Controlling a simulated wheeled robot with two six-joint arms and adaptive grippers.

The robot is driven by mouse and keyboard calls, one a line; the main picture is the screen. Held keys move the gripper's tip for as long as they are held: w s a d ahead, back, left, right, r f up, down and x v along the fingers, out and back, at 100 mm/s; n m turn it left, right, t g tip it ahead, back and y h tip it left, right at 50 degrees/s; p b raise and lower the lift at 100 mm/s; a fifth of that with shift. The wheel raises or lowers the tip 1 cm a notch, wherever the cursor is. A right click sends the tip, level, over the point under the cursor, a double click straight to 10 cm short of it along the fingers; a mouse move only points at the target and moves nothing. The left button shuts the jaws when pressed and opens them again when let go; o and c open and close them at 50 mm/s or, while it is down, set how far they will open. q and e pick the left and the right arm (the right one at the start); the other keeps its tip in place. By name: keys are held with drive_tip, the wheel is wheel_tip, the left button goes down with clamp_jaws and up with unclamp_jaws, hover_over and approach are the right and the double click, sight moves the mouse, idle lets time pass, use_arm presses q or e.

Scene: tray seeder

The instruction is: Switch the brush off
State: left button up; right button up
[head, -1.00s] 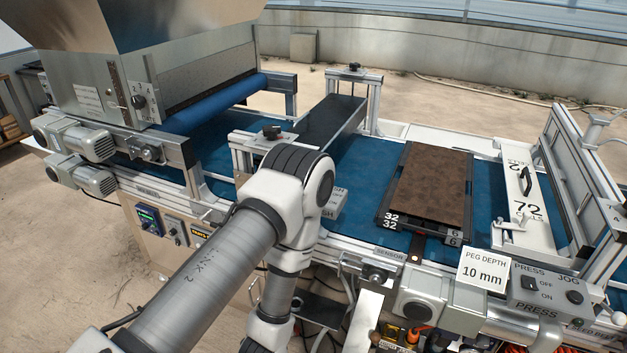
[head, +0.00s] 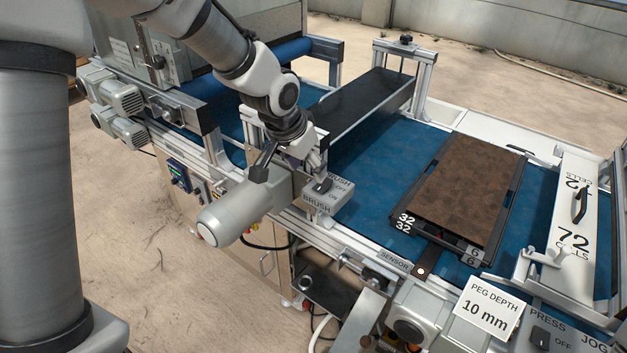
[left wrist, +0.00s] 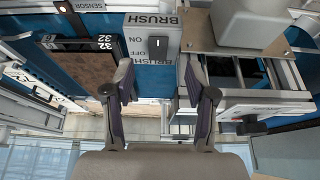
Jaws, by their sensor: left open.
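The brush switch box (head: 326,200) is a light grey box lettered BRUSH, OFF and ON, at the near side of the belt by the brush frame. Its small dark rocker switch (head: 322,186) faces up; I cannot tell which way it is tipped. In the left wrist view the switch (left wrist: 158,44) shows upside down, beyond the fingers. My left gripper (head: 318,172) is at the box, close to the switch; the head view does not show whether they touch. In the left wrist view the left gripper (left wrist: 160,97) is open, with nothing between its fingers. My right gripper is not seen.
The grey brush motor (head: 238,208) sticks out beside the switch box. The dark brush cover (head: 368,100) spans the blue belt (head: 370,150). A soil-filled tray (head: 408,216) lies on the belt to the right. The press switch (head: 540,336) is at the lower right.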

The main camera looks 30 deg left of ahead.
sight(321, 186)
use_arm(q)
drive_tip(key=x, duration=0.7)
drive_tip(key=shift+w+d+p, duration=0.2)
drive_tip(key=shift+w+p, duration=0.1)
drive_tip(key=shift+w, duration=0.1)
drive_tip(key=shift+s+f, duration=0.1)
drive_tip(key=shift+s+a, duration=0.1)
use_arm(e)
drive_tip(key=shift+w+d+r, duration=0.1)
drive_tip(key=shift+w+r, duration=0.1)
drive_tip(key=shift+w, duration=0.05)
use_arm(q)
clamp_jaws()
drive_tip(key=g+p, duration=0.1)
drive_tip(key=p, duration=0.3)
drive_tip(key=r+g+p, duration=0.1)
drive_tip(key=p, duration=0.3)
drive_tip(key=w+g+p, duration=0.1)
drive_tip(key=p, duration=0.3)
drive_tip(key=shift+w+r, duration=0.15)
drive_tip(key=shift+r, duration=0.15)
drive_tip(key=shift+w+f+g+y+p, duration=0.3)
drive_tip(key=shift+f+g+p, duration=0.1)
drive_tip(key=shift+g, duration=0.4)
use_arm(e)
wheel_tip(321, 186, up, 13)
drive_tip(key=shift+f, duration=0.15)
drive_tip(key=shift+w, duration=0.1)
